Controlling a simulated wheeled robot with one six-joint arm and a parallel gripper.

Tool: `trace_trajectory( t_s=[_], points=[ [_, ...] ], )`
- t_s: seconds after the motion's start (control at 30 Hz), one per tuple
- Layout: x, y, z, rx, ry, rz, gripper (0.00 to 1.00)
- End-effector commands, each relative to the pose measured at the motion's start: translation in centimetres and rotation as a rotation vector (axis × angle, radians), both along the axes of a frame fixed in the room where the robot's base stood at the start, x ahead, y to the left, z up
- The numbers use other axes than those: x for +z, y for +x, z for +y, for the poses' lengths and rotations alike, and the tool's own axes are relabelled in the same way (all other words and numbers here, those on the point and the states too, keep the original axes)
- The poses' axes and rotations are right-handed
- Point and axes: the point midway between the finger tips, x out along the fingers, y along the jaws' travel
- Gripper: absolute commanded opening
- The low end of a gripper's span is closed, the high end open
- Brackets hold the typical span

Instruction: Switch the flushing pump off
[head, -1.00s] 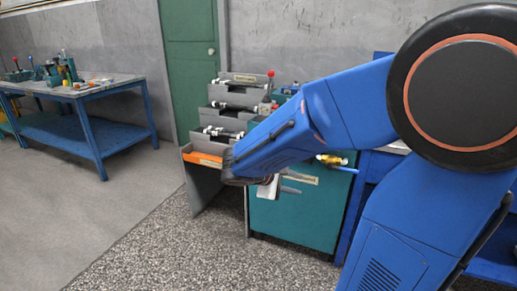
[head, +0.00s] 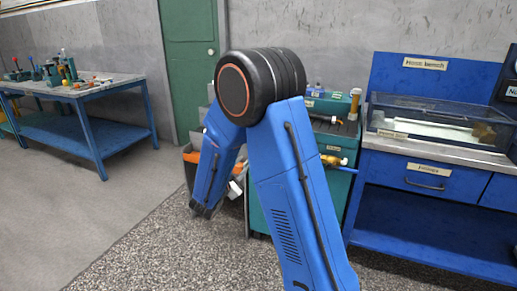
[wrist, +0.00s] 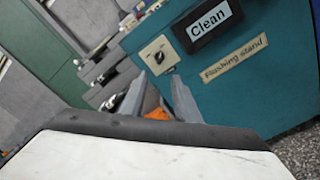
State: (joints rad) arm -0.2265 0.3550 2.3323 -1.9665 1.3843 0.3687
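The flushing stand (wrist: 235,100) is a teal cabinet that fills the right of the wrist view, with a "Flushing stand" label and a "Clean" sign. Its switch (wrist: 160,56) is a dark knob on a pale square plate, left of the sign. I cannot read the knob's position. My gripper (wrist: 158,80) has its two grey fingers apart with nothing between them. The fingertips are just below the switch in the picture; I cannot tell whether they touch it. In the head view the teal stand (head: 336,185) is partly behind my arm, and my gripper's fingers and the switch cannot be made out.
The floor in front is open.

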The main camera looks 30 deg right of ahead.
Motion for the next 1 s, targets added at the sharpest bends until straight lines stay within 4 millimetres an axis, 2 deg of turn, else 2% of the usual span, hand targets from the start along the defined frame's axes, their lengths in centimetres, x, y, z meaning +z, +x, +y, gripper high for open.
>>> trace_trajectory(
  t_s=[0.17,1.0],
  points=[
    [0.0,0.9,-1.1,0.000,-0.001,-0.001,0.29],
    [0.0,9.4,-12.2,-0.001,-0.001,0.000,0.29]
  ],
)
